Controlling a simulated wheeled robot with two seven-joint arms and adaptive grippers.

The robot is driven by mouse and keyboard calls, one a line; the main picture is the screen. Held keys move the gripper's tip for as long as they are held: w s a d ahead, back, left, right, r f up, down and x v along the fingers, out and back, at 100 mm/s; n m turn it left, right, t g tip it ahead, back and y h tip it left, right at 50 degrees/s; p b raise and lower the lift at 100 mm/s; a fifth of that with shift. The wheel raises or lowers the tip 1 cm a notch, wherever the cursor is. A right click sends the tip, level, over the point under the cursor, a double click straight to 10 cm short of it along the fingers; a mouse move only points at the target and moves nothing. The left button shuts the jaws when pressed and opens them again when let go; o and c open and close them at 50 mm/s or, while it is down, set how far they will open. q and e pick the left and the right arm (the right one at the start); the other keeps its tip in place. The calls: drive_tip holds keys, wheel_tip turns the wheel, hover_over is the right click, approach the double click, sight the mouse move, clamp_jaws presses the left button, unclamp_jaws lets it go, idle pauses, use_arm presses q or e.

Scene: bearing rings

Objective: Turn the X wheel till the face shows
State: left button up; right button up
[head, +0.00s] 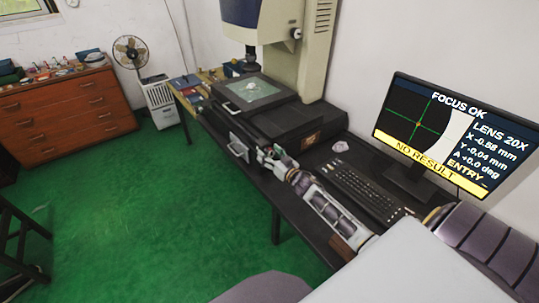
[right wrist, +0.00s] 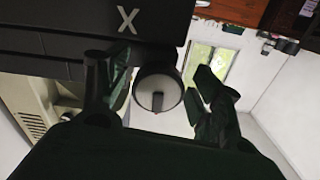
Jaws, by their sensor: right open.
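The X wheel (right wrist: 158,88) is a round pale-faced knob with a dark rim and a dark bar, below a white letter X (right wrist: 128,20) on a dark panel. My right gripper (right wrist: 160,98) is open, with one finger on each side of the wheel; contact cannot be told. In the head view my right gripper (head: 268,158) is at the front of the machine's base, and the wheel is not clearly seen there. The monitor (head: 440,135) shows a dark area with a green crosshair and a pale band right of it, FOCUS OK, X-0.58 mm and NO RESULT. My left gripper is not in view.
The measuring machine's glass stage (head: 262,97) carries a small pale piece under the lens head. A keyboard (head: 362,190) and a mouse (head: 340,146) lie on the dark table right of my right gripper. The green floor (head: 130,220) left of the table is clear.

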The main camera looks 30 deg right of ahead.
drive_tip(key=shift+c, duration=0.2)
drive_tip(key=c, duration=1)
drive_tip(key=shift+n, duration=0.4)
